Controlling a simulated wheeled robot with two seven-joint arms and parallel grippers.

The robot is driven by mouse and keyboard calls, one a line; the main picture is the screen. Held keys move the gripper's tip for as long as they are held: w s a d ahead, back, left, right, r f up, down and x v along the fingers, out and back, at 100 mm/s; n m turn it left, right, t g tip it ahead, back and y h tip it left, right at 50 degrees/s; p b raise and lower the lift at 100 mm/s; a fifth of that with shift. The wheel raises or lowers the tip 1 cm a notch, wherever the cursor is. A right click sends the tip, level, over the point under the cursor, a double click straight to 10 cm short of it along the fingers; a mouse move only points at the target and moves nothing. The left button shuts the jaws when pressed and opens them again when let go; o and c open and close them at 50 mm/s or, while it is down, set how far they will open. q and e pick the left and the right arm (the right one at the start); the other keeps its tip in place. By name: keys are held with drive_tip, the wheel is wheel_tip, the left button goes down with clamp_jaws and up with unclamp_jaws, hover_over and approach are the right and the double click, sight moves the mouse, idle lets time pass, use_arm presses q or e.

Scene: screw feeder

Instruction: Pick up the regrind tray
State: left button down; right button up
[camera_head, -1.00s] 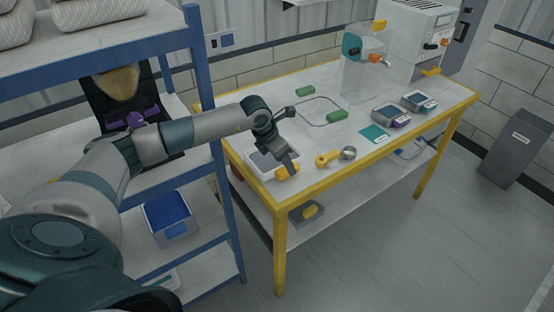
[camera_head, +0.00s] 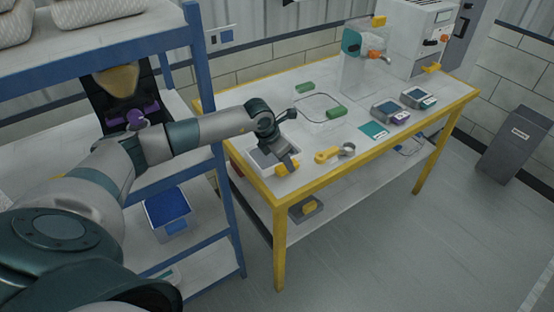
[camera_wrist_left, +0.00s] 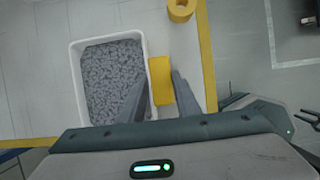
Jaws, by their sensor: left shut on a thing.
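The regrind tray (camera_head: 262,174) is a white tray at the near left corner of the workbench. In the left wrist view, the tray (camera_wrist_left: 105,38) is full of grey granules and has a yellow block-like grip (camera_wrist_left: 161,80) on its right side. My left gripper (camera_head: 291,163) reaches down over that side. In the left wrist view, the fingers of my left gripper (camera_wrist_left: 160,98) stand on both sides of the yellow grip, one over the tray and one outside it. They are shut on it. The tray appears to rest on the bench. My right gripper is out of view.
A blue-posted shelf (camera_head: 222,150) stands close on the left. The grey bin (camera_head: 513,145) is on the floor at right.

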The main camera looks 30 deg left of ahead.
use_arm(q)
drive_tip(key=shift+r, duration=0.15)
drive_tip(key=shift+r+b, duration=0.45)
drive_tip(key=r+b, duration=0.1)
drive_tip(key=d+r+b, duration=0.1)
drive_tip(key=r, duration=0.1)
drive_tip(key=shift+w+r, duration=0.1)
drive_tip(key=d+r+b, duration=0.4)
drive_tip(key=d+r, duration=0.2)
drive_tip(key=d, duration=0.4)
drive_tip(key=shift+w+d+r, duration=0.15)
drive_tip(key=shift+d+r, duration=0.2)
